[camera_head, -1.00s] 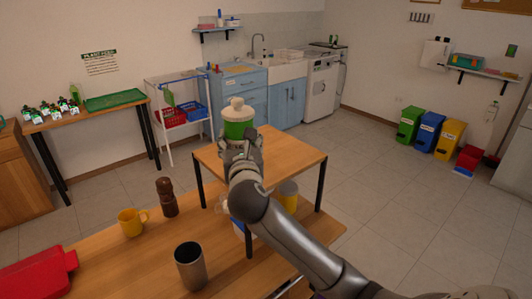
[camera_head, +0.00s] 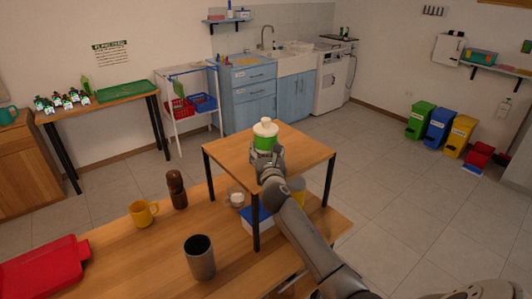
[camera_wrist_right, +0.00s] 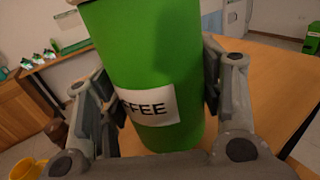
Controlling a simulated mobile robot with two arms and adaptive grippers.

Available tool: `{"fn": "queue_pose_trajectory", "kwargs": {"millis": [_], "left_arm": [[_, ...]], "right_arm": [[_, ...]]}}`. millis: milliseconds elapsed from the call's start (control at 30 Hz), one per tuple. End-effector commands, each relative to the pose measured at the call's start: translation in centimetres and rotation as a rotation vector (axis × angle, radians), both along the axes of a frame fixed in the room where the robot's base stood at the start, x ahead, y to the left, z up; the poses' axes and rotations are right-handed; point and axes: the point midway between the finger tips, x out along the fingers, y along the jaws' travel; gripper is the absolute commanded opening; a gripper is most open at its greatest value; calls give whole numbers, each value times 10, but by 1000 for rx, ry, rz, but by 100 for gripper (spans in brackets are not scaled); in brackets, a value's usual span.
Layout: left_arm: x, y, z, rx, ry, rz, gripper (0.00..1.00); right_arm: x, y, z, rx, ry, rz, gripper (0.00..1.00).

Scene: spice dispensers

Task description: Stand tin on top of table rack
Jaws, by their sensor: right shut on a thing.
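The tin (camera_head: 265,138) is green with a cream lid and knob. In the right wrist view the tin (camera_wrist_right: 150,70) carries a white label reading "FFEE", partly hidden by a finger. My right gripper (camera_head: 268,160) is shut on it, with a finger on each side (camera_wrist_right: 160,95). The tin is upright over the top of the table rack (camera_head: 305,150), a small wooden-topped stand with black legs. Its base looks at or very near the top; I cannot tell whether it touches. My left gripper is not in view.
On the table (camera_head: 130,260) stand a dark grinder (camera_head: 177,189), a yellow mug (camera_head: 143,213), a grey tumbler (camera_head: 199,257) and a red case (camera_head: 45,270). A white jar (camera_head: 237,199), a blue-topped box (camera_head: 257,218) and a yellow container (camera_head: 297,188) sit under the rack. The rack top is otherwise clear.

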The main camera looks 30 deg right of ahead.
Motion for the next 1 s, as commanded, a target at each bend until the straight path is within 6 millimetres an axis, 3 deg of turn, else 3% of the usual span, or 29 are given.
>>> {"fn": "queue_pose_trajectory", "kwargs": {"millis": [500,533,667,1000], "left_arm": [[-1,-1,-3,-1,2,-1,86],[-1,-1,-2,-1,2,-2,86],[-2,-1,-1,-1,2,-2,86],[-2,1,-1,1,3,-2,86]], "right_arm": [[0,-1,-13,-3,-4,-1,30],[0,-1,-13,-2,-2,-1,65],[0,0,-13,-2,-2,-1,81],[0,0,-12,-1,-3,-1,82]]}}
